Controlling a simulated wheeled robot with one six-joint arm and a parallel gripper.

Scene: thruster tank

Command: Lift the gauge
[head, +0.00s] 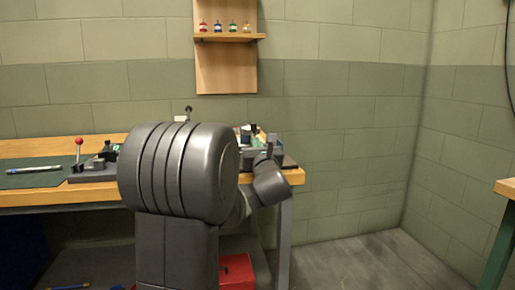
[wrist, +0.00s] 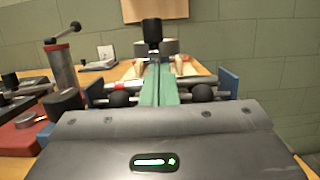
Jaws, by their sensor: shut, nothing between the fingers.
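In the wrist view, my gripper (wrist: 158,66) points forward over the bench, its two green fingers together with nothing between them. In the head view my arm covers the middle of the bench and hides most of the gripper; no gauge can be made out there.
A wooden bench (head: 55,198) runs along the wall. A red-ball lever (head: 79,142) stands at its left, near a pen-like tool (head: 35,170). A shelf (head: 228,37) holds several small coloured bottles.

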